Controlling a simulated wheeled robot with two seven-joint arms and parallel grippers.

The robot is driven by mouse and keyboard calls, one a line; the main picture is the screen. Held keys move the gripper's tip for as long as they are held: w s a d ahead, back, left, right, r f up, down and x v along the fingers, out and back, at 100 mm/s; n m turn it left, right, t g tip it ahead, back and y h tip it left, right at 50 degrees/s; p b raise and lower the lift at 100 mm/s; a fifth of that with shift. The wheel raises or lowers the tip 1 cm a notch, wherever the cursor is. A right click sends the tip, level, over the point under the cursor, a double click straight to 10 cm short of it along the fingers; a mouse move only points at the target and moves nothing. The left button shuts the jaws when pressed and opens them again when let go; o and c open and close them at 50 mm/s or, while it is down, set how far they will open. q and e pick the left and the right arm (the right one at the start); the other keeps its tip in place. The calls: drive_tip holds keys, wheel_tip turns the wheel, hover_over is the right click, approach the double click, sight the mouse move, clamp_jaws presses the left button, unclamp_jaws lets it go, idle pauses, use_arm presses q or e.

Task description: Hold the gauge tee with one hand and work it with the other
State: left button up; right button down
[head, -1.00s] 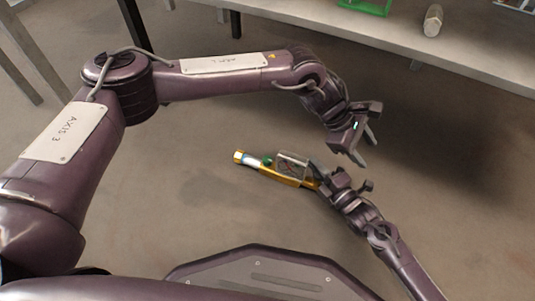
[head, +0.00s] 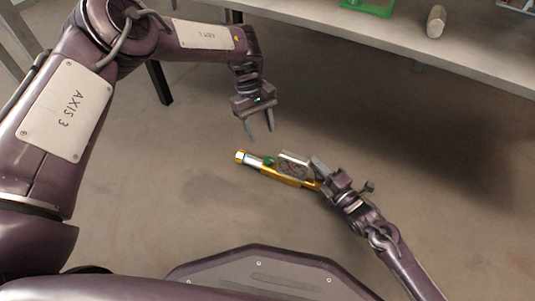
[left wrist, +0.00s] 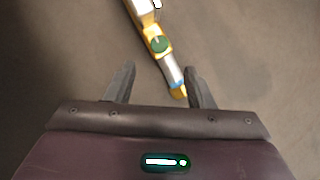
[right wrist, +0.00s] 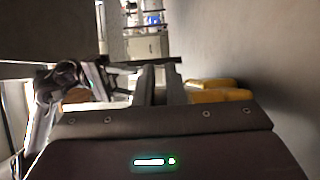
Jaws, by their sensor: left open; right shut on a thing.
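The gauge tee (head: 282,173) is a brass-yellow body with a green round part, a clear-looking framed part and a silver section with a blue band towards its left end. My right gripper (head: 318,178) is shut on its right end and holds it up over the floor. In the right wrist view, yellow parts of the tee (right wrist: 215,93) show beside the fingers. My left gripper (head: 259,132) is open and empty, above and left of the tee in the head view. In the left wrist view the tee's silver end (left wrist: 172,70) shows beyond and between the open fingertips (left wrist: 158,82).
A light table (head: 330,28) runs along the back, with a green tray (head: 372,8) and a grey cylinder (head: 436,21) on it. The floor around the tee is bare. A dark table leg (head: 158,82) stands at the left.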

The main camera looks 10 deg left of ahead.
sight(269, 159)
use_arm(q)
drive_tip(key=x, duration=0.9)
drive_tip(key=shift+d+f, duration=0.15)
drive_tip(key=shift+f, duration=0.1)
drive_tip(key=shift+c, duration=0.3)
drive_tip(key=c, duration=0.9)
drive_tip(key=shift+c, duration=0.2)
